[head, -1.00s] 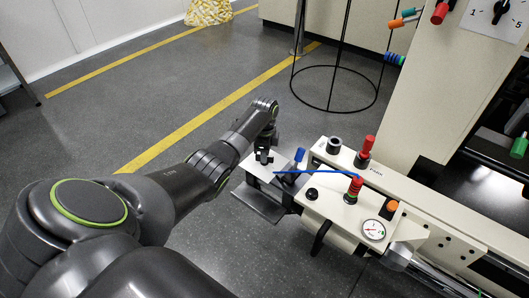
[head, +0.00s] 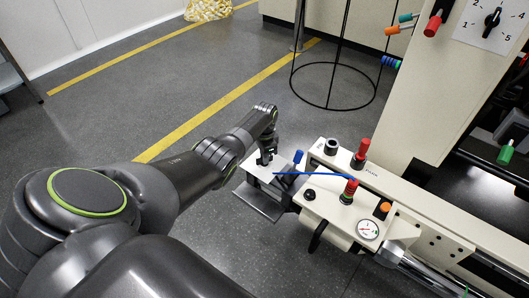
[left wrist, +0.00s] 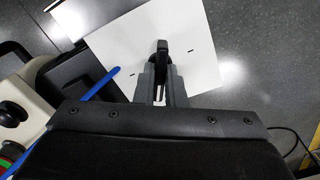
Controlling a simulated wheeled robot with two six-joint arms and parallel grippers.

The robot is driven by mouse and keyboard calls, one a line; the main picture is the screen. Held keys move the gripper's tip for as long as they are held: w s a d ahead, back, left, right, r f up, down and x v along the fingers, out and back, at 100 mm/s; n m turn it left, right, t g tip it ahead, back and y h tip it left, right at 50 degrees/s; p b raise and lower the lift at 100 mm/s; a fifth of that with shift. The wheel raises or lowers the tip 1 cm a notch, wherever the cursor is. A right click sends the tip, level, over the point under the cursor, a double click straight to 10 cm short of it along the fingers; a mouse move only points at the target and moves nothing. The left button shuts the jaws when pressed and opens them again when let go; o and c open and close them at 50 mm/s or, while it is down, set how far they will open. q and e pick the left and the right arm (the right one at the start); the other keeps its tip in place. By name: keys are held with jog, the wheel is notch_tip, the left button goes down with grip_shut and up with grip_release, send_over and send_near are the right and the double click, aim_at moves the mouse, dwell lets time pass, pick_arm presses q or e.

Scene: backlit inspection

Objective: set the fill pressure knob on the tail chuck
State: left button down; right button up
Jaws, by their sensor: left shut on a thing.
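The tail chuck (head: 325,207) is a cream block at lower centre in the head view. A white plate (head: 254,168) sticks out at its left end. In the left wrist view, a black knob (left wrist: 162,48) stands on this white plate (left wrist: 110,45), which has short black tick marks. My left gripper (left wrist: 162,80) is shut on the knob, with its grey fingers on either side. In the head view my left gripper (head: 265,157) is over the plate and hides most of the knob. My right gripper is out of view.
The chuck bears a red knob (head: 362,148), a ringed red stack (head: 348,192), a pressure gauge (head: 368,229), an orange-topped button (head: 383,208) and a blue lever (head: 298,157). A blue strip (head: 315,174) spans above it. A black wire stand (head: 333,104) is behind; floor to the left is clear.

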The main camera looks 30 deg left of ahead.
pick_arm(q)
jog(key=n+p, duration=0.1)
jog(key=n, duration=0.4)
jog(key=shift+n, duration=0.3)
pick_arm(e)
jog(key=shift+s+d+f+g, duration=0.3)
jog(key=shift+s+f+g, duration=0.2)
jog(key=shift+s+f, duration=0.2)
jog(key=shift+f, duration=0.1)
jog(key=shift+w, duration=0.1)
pick_arm(q)
jog(key=c, duration=1.5)
grip_release()
jog(key=shift+r, duration=0.1)
